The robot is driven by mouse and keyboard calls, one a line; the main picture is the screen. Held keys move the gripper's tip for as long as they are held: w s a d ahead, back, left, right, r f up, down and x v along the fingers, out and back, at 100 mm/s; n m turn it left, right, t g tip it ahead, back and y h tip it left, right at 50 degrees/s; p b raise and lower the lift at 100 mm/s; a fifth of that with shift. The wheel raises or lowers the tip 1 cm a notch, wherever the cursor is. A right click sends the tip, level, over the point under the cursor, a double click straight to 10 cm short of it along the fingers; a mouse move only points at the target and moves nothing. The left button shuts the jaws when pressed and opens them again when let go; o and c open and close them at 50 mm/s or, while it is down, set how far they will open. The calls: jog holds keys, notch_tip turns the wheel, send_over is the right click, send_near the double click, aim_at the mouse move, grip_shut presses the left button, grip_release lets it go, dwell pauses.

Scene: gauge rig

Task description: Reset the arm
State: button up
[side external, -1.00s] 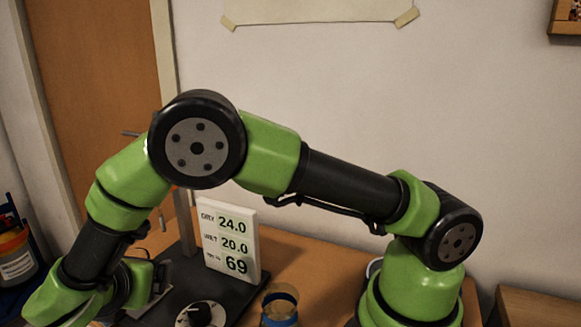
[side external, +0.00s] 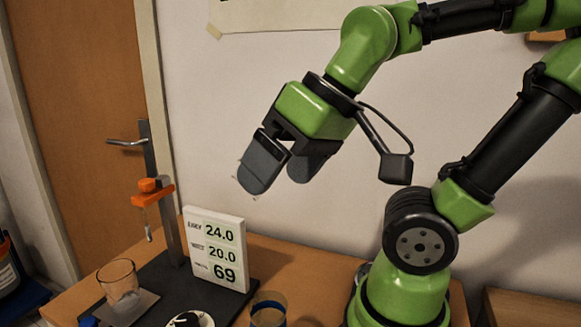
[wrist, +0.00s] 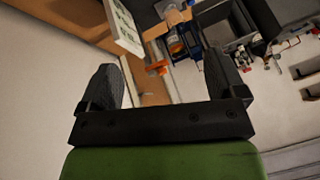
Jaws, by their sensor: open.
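My gripper (side external: 280,178) hangs in the air at the middle of the side view, tilted down to the left, with its two dark pads apart and nothing between them. It is above and to the right of the white readout board (side external: 216,248), which shows 24.0, 20.0 and 69. In the wrist view my gripper (wrist: 162,70) also shows spread, empty fingers. The arm is raised clear of the table. The rig's post carries an orange clamp (side external: 152,194) with a small thing hanging below it.
A clear glass (side external: 118,284) stands on a small plate left of the board. A dial (side external: 190,320) and a blue-banded glass jar (side external: 268,310) are at the front, partly cut off. A door (side external: 85,110) and plain wall are behind. The air around the gripper is free.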

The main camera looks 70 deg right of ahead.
jog(key=shift+s+a+r+m+t, duration=0.1)
jog(key=shift+s+a+m+t, duration=0.05)
jog(key=shift+s+m+t, duration=0.55)
jog(key=shift+w, duration=0.15)
dwell(0.6)
